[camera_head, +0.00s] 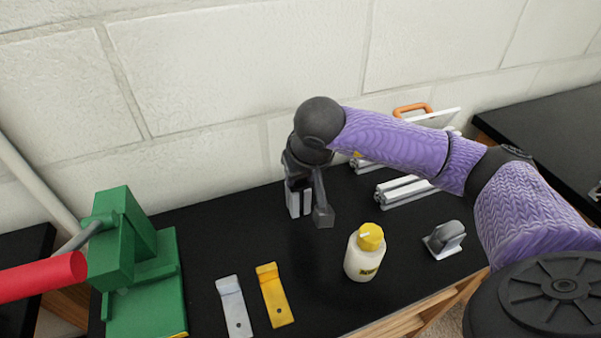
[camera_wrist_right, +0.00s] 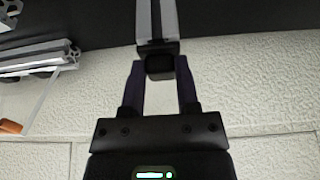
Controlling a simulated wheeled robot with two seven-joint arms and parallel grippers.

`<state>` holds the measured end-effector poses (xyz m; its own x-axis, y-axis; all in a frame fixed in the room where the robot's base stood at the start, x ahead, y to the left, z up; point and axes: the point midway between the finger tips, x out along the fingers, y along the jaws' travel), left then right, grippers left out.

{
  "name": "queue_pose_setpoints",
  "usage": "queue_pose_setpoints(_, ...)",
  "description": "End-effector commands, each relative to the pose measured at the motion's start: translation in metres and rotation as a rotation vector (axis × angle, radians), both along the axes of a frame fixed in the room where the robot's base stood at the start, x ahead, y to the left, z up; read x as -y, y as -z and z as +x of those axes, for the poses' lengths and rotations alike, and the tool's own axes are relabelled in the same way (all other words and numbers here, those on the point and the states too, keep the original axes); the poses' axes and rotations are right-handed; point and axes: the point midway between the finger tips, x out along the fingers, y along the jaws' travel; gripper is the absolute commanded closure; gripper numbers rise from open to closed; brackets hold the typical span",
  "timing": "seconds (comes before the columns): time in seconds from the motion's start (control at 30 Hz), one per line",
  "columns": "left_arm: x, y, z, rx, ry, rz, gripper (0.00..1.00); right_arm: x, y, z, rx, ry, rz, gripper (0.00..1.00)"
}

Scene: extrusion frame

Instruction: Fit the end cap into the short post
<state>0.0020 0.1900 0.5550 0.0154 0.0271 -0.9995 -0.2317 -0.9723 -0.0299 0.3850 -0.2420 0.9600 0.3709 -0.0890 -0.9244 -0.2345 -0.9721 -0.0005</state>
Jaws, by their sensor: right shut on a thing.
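The short post (camera_head: 300,201) is a silver slotted extrusion standing upright on the black table, near the wall. It also shows at the top of the right wrist view (camera_wrist_right: 156,20). My right gripper (camera_head: 308,187) is over the post's upper end, pointing down. In the right wrist view its two fingers (camera_wrist_right: 159,68) are closed on the small black end cap (camera_wrist_right: 159,67), which is right at the post's end. I cannot tell whether the cap is in the post or only against it. In the head view the gripper hides the cap. My left gripper is not in view.
A green press (camera_head: 125,262) with a red handle (camera_head: 40,277) stands at left. A grey bracket (camera_head: 233,306), a yellow bracket (camera_head: 274,294), a yellow-capped bottle (camera_head: 365,254) and a grey-and-white part (camera_head: 445,238) are in front. Silver extrusions (camera_head: 405,190) lie at right under my arm.

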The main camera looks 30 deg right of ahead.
Motion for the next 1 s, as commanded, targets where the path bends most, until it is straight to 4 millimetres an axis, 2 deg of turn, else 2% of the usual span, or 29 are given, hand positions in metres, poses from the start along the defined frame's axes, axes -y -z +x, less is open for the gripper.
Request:
queue_pose_setpoints(0.23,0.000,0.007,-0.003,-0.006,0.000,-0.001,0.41,0.000,0.008,0.000,0.000,0.000,0.000,1.00)
queue_pose_setpoints(0.27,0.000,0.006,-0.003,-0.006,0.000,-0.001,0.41,0.000,0.007,0.000,0.000,0.000,0.000,0.54)
queue_pose_setpoints(0.43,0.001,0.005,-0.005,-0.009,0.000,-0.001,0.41,0.000,0.006,0.000,0.000,0.000,0.000,0.19)
queue_pose_setpoints(0.77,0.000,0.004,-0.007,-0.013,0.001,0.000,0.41,0.000,0.004,-0.001,0.001,0.000,0.000,0.19)
queue_pose_setpoints(1.0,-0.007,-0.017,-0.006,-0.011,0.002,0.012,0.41,-0.006,-0.060,-0.024,0.006,-0.001,0.000,0.19)
